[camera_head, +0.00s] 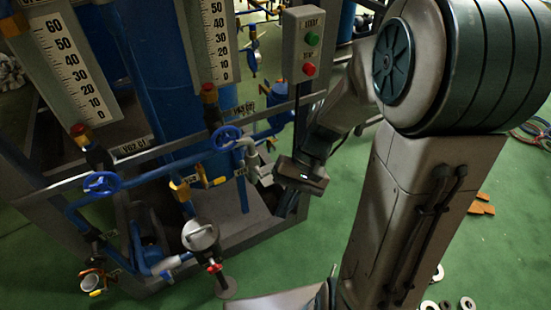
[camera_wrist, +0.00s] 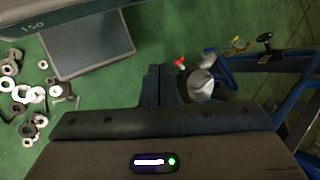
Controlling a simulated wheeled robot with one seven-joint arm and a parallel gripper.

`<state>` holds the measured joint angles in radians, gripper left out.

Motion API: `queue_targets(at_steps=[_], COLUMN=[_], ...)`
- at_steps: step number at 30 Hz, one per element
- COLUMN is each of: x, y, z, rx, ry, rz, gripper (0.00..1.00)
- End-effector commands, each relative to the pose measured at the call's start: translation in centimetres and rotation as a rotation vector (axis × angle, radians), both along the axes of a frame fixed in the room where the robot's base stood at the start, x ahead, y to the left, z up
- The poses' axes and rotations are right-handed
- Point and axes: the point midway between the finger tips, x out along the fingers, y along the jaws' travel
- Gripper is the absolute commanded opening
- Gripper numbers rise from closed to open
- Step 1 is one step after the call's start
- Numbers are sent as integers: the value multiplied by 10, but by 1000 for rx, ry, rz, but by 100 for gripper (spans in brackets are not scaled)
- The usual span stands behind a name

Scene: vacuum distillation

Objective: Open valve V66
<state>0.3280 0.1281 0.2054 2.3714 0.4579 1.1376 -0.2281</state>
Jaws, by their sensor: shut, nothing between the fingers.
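Two blue round handwheel valves, one at left (camera_head: 102,184) and one further right (camera_head: 226,138), sit on the pipes of the blue rig in the head view. A yellow-handled valve (camera_head: 200,177) sits between and below them. A small label (camera_head: 240,171) hangs beside my gripper; its text is too small to read surely, so I cannot tell which valve is V66. My gripper (camera_head: 262,179) is shut and empty, just right of that label and below the right handwheel. Contact with the pipework cannot be told.
Metal rings (camera_wrist: 22,93) lie on the green floor.

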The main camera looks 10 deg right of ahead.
Motion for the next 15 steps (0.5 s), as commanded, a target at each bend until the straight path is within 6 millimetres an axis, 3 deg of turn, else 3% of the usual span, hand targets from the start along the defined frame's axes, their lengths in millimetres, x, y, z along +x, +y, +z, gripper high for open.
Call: queue_targets(at_steps=[1, 3, 15], x=[3, 6, 44], y=[4, 10, 36], z=[-24, -43, -134], rx=[57, 140, 680], ry=[53, 114, 378], rz=[-23, -54, -299], gripper=[0, 0, 0])
